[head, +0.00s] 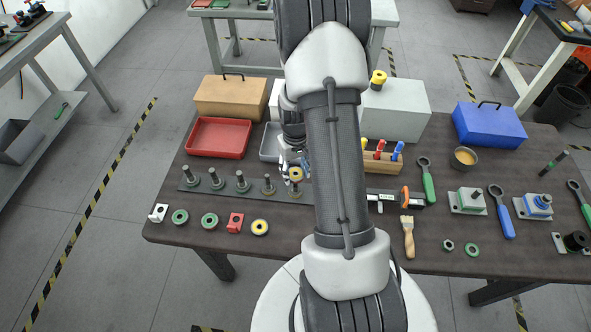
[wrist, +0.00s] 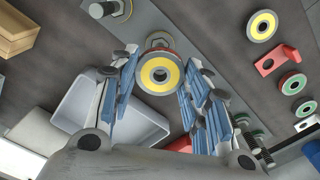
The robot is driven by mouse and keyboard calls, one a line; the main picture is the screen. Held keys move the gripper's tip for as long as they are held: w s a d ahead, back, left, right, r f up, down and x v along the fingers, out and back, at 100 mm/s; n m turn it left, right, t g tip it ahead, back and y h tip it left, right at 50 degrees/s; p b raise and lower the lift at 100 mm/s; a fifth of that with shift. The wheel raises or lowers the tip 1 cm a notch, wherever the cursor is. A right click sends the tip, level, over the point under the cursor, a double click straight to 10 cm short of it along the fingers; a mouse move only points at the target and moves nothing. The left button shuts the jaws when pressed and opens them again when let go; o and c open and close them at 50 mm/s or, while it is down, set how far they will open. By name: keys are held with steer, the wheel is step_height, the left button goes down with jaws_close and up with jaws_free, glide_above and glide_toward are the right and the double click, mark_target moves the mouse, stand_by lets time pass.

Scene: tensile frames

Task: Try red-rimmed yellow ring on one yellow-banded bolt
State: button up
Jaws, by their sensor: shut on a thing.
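The red-rimmed yellow ring (wrist: 160,75) is held between the blue-padded fingers of my gripper (wrist: 159,80), with its yellow face and dark hole toward the wrist camera. In the head view the ring (head: 296,174) is at the right end of a row of upright bolts (head: 242,183), directly over the base of the rightmost bolt (head: 296,190). I cannot tell whether the bolt's tip is inside the hole. My arm hides the area to the right of the ring.
A screwdriver rack (head: 398,167) is right of my arm.

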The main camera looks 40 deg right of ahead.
steer(key=shift+f+b, duration=0.45)
steer(key=shift+f, duration=0.05)
stand_by(0.9)
steer(key=m, duration=1.2)
steer(key=shift+f, duration=0.15)
steer(key=m, duration=0.5)
steer(key=shift+f+m, duration=0.1)
steer(key=shift+m, duration=0.2)
steer(key=m, duration=0.4)
steer(key=shift+m, duration=0.4)
jaws_close()
steer(key=o, duration=0.7)
jaws_free()
steer(key=shift+m, duration=0.7)
steer(key=shift+o, duration=0.9)
